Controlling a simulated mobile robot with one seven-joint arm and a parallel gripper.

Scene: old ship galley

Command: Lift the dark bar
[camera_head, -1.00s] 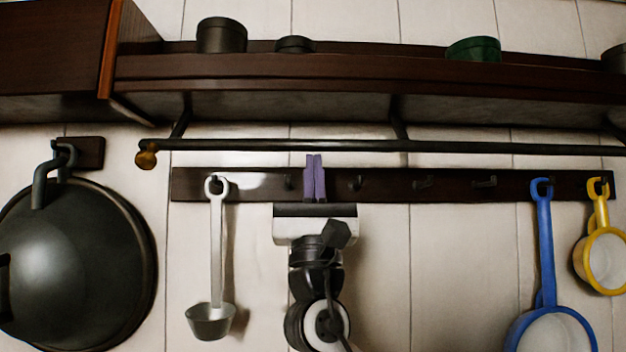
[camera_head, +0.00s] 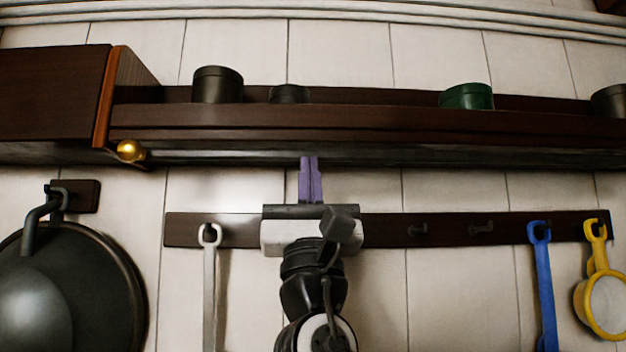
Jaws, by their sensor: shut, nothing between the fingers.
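The dark bar (camera_head: 430,156) runs lengthwise close under the front of the dark wooden shelf (camera_head: 350,122). A brass knob (camera_head: 130,150) shows at its left end. Against the shadowed shelf underside, the bar's outline is hard to make out. My gripper (camera_head: 310,160) has purple fingers pointing up, closed together with nothing between them. Their tips are at the bar's lower edge in the picture; whether they touch it is unclear.
Below is a hook rail (camera_head: 450,228) with a pale ladle (camera_head: 210,285), a blue-handled utensil (camera_head: 544,285) and a yellow dipper (camera_head: 607,300). A large dark pan (camera_head: 105,285) hangs at left. Several tins, including a green one (camera_head: 467,96), stand on the shelf.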

